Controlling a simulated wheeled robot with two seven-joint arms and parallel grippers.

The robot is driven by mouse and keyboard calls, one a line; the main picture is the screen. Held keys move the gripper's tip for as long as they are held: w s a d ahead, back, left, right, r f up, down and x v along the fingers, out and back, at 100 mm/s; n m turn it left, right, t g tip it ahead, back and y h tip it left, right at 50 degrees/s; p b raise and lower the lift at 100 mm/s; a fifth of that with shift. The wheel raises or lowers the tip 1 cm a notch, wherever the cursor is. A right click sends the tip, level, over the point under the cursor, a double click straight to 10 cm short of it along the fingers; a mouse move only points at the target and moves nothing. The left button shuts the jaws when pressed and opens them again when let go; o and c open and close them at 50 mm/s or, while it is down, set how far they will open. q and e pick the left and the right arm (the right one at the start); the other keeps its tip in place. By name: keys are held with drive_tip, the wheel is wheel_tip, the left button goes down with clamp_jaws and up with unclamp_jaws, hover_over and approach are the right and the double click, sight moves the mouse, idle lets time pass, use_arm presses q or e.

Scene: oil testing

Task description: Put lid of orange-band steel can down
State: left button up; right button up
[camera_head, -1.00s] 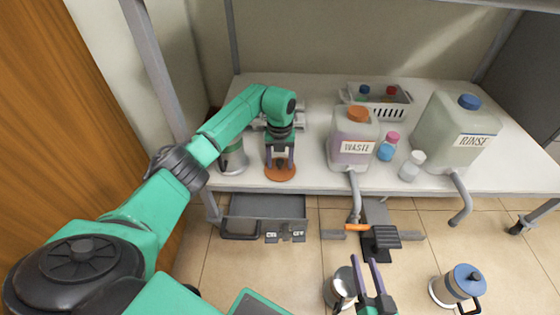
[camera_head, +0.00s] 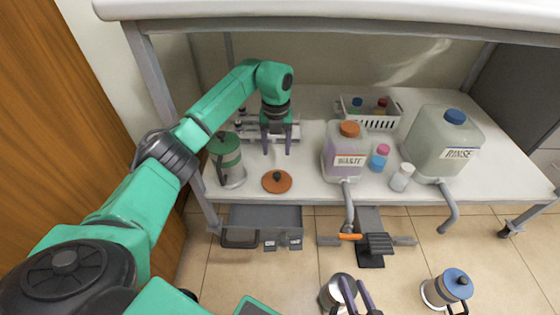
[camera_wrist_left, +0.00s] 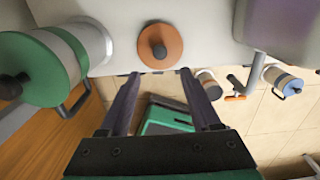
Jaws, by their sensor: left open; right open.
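The orange lid (camera_head: 277,182) with a dark knob lies flat on the white table near its front edge. It also shows in the left wrist view (camera_wrist_left: 161,47). My left gripper (camera_head: 276,150) is open and empty, held above and apart from the lid. A steel can (camera_head: 338,288) stands on the floor, partly hidden by my right gripper; its band cannot be made out clearly. It appears in the left wrist view too (camera_wrist_left: 207,85). My right gripper (camera_head: 357,290) is open beside that can at the bottom edge.
A green-lidded can (camera_head: 228,163) stands left of the lid. The waste jug (camera_head: 345,165), small bottles (camera_head: 401,178) and rinse jug (camera_head: 444,140) stand to the right. A white basket (camera_head: 370,115) is behind. A blue-lidded can (camera_head: 447,288) stands on the floor.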

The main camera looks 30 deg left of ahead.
use_arm(q)
drive_tip(key=s+d+f+m+h, duration=0.1)
drive_tip(key=s+d+f+h, duration=0.15)
drive_tip(key=d, duration=0.45)
drive_tip(key=s+d+f+m+h, duration=0.1)
drive_tip(key=d+h, duration=0.2)
drive_tip(key=d, duration=0.3)
drive_tip(key=s+d+f+m+h, duration=0.1)
drive_tip(key=s+d+f+h, duration=0.15)
drive_tip(key=d, duration=0.45)
drive_tip(key=s+d+r+n+t+h, duration=0.4)
drive_tip(key=d+r+n+h, duration=0.1)
drive_tip(key=d+r+h, duration=0.4)
drive_tip(key=a+f+n+t+y, duration=0.55)
drive_tip(key=n+t, duration=0.55)
drive_tip(key=n, duration=0.6)
drive_tip(key=s+a+f+n+g+y, duration=0.1)
drive_tip(key=s+f+n+g+y, duration=0.1)
drive_tip(key=s+f+n, duration=0.3)
drive_tip(key=s+a+f+n+g+y, duration=0.1)
drive_tip(key=s+a+f+n+y, duration=0.1)
drive_tip(key=s+f+n, duration=0.3)
wheel_tip(320, 180, down, 4)
drive_tip(key=shift+s+a+r+g, duration=0.1)
drive_tip(key=shift+s+a+g, duration=0.15)
drive_tip(key=shift+s+g, duration=0.15)
drive_tip(key=shift+y, duration=0.25)
